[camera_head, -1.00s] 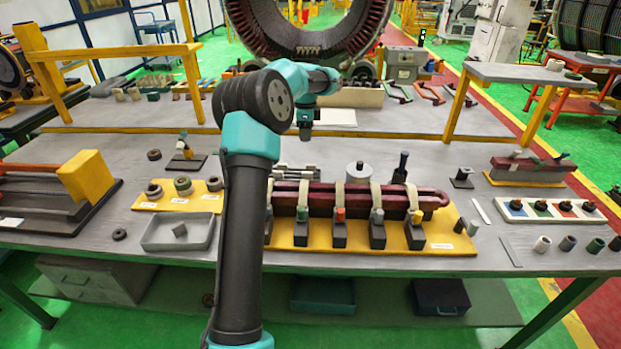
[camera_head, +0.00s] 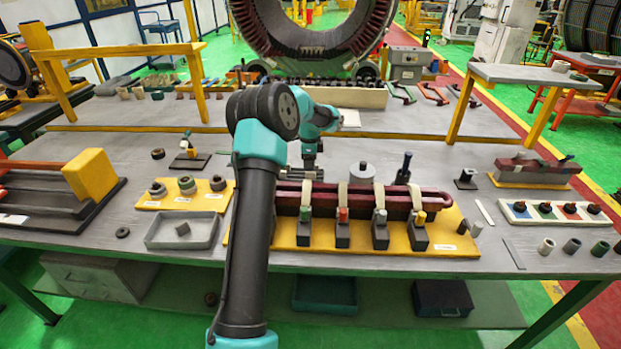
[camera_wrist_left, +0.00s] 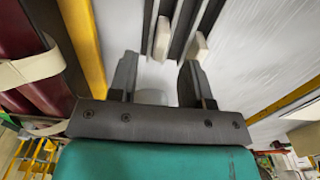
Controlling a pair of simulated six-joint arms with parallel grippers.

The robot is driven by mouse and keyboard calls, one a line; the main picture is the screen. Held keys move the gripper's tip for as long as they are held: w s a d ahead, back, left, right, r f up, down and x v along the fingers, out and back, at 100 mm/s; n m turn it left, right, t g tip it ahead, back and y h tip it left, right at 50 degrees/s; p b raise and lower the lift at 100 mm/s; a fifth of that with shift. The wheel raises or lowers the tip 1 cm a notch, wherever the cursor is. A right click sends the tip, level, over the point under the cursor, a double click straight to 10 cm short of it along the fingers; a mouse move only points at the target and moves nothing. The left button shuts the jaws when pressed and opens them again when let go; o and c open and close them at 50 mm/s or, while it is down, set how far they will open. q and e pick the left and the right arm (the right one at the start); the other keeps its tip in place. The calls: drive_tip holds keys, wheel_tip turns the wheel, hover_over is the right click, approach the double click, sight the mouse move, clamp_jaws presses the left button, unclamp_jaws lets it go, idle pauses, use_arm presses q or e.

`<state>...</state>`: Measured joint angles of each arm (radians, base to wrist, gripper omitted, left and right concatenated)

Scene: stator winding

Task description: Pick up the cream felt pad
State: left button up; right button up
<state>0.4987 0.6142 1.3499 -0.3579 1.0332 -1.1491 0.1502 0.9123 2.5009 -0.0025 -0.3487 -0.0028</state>
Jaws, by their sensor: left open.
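My left gripper (camera_head: 309,172) points down behind the dark red coil in the head view. Its fingers are apart in the left wrist view (camera_wrist_left: 158,64), with nothing clearly held between them. Two small cream blocks lie ahead of the fingertips in that view, a left one (camera_wrist_left: 162,38) and a right one (camera_wrist_left: 199,47), at the ends of dark strips. Either may be the cream felt pad; I cannot tell which. My arm and gripper largely hide that spot in the head view. My right gripper is not in view.
The dark red coil (camera_head: 437,200) with cream straps lies on a yellow base (camera_head: 450,244) in front of the gripper. A grey cylinder (camera_head: 362,174) and a dark upright tool (camera_head: 404,168) stand to its right. A grey tray (camera_head: 160,243) is at left.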

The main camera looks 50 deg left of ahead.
sight(309, 173)
use_arm(q)
drive_tip(key=shift+a+f, duration=0.15)
drive_tip(key=shift+f, duration=2.45)
clamp_jaws()
